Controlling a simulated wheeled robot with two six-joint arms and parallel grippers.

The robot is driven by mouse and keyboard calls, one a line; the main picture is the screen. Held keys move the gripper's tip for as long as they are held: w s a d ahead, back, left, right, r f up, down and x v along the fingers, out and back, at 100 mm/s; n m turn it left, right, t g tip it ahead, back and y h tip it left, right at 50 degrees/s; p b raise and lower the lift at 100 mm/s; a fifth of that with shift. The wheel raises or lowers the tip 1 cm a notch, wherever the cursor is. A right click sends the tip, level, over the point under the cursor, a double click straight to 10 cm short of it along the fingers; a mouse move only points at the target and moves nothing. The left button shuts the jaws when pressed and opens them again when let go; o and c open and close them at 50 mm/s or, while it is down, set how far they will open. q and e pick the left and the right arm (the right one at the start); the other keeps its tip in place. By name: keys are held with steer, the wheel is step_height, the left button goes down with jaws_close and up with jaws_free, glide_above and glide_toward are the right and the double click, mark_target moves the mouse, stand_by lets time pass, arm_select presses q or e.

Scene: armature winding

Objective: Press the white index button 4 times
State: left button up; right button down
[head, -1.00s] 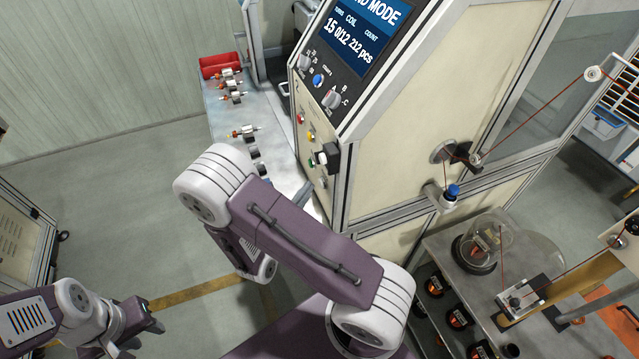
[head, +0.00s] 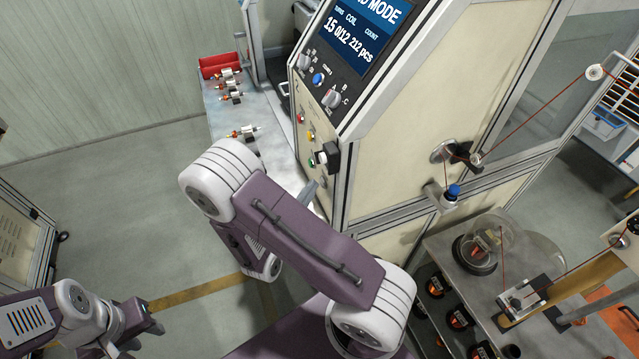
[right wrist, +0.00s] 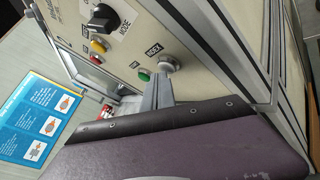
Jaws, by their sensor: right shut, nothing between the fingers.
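The white index button (right wrist: 168,64) is on the cream machine panel in the right wrist view, beside a green button (right wrist: 144,75). My right gripper (right wrist: 163,82) is shut and empty. Its grey fingertips are right at the lower edge of the white button in that view; I cannot tell whether they touch it. In the head view the right gripper (head: 309,190) is beside the panel's lower part, mostly behind my arm. My left gripper (head: 148,332) is low at the left, away from the machine; its jaws are unclear.
A black mode knob (right wrist: 103,20) sticks out of the panel near a yellow button (right wrist: 98,46). The machine's display (head: 362,32) reads 15, 0/12 and 212 pcs. A side bench (head: 217,110) holds several small armatures and a red bin (head: 218,66).

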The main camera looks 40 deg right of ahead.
steer(key=shift+d, duration=0.15)
stand_by(0.5)
steer(key=shift+w+a, duration=0.1)
steer(key=shift+a, duration=0.75)
steer(key=shift+d+b, duration=0.2)
steer(key=shift+b, duration=0.15)
steer(key=shift+d, duration=0.2)
steer(key=shift+d, duration=0.45)
stand_by(0.5)
steer(key=shift+a, duration=0.85)
